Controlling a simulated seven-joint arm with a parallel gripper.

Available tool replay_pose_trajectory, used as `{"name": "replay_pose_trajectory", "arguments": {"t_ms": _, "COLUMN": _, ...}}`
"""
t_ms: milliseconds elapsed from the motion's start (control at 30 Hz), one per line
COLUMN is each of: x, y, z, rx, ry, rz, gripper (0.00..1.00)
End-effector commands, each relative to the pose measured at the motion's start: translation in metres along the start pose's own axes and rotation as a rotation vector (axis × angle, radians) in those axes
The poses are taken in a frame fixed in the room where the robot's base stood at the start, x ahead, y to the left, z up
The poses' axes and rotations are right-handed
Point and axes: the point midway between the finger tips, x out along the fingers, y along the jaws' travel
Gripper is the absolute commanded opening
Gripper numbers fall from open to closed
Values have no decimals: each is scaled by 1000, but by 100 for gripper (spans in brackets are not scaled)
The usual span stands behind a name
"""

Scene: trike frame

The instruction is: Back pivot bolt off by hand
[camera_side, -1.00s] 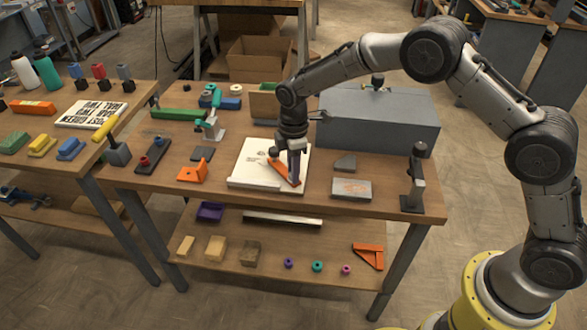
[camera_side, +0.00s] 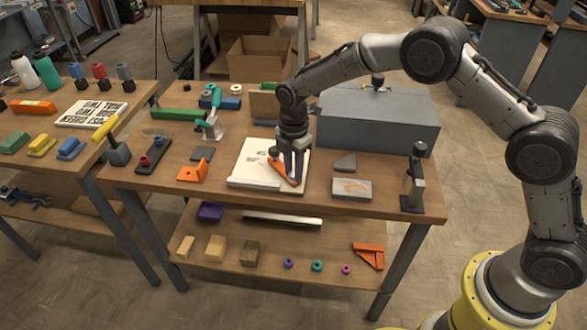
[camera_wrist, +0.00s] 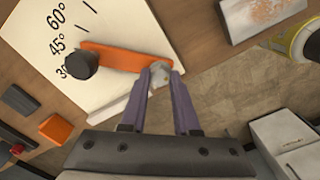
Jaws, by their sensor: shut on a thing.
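An orange bar (camera_side: 280,169) lies on a white board (camera_side: 248,166) on the middle table. In the wrist view the orange bar (camera_wrist: 125,55) lies across the board (camera_wrist: 92,96), beside printed angle marks. A black knob (camera_wrist: 80,65) sits at the bar's far end. A small pale grey bolt head (camera_wrist: 161,72) shows at the near end, by the board's edge. My gripper (camera_side: 293,181) points down over this end. In the wrist view its purple fingers (camera_wrist: 166,76) are shut on the bolt, which they partly hide. I cannot tell how far the bolt is seated.
A grey block (camera_side: 352,189) and a dark upright stand (camera_side: 414,180) are right of the board. A large grey case (camera_side: 378,122) stands behind. An orange bracket (camera_side: 193,172) is to the left. Small coloured rings lie on the lower shelf (camera_side: 300,254).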

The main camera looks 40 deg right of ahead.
Motion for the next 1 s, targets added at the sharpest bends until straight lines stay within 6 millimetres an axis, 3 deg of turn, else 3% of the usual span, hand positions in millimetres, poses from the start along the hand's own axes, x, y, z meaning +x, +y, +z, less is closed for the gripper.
{"name": "replay_pose_trajectory", "arguments": {"t_ms": 267, "x": 6, "y": -3, "z": 2, "rx": 0, "ry": -3, "rz": -11, "gripper": 0}}
{"name": "replay_pose_trajectory", "arguments": {"t_ms": 300, "x": 6, "y": -3, "z": 2, "rx": 1, "ry": -3, "rz": -11, "gripper": 35}}
{"name": "replay_pose_trajectory", "arguments": {"t_ms": 433, "x": 6, "y": -3, "z": 2, "rx": 1, "ry": -3, "rz": -13, "gripper": 58}}
{"name": "replay_pose_trajectory", "arguments": {"t_ms": 833, "x": -1, "y": -1, "z": 1, "rx": 1, "ry": -1, "rz": -3, "gripper": 60}}
{"name": "replay_pose_trajectory", "arguments": {"t_ms": 1000, "x": -21, "y": 0, "z": 0, "rx": 1, "ry": -1, "rz": 1, "gripper": 60}}
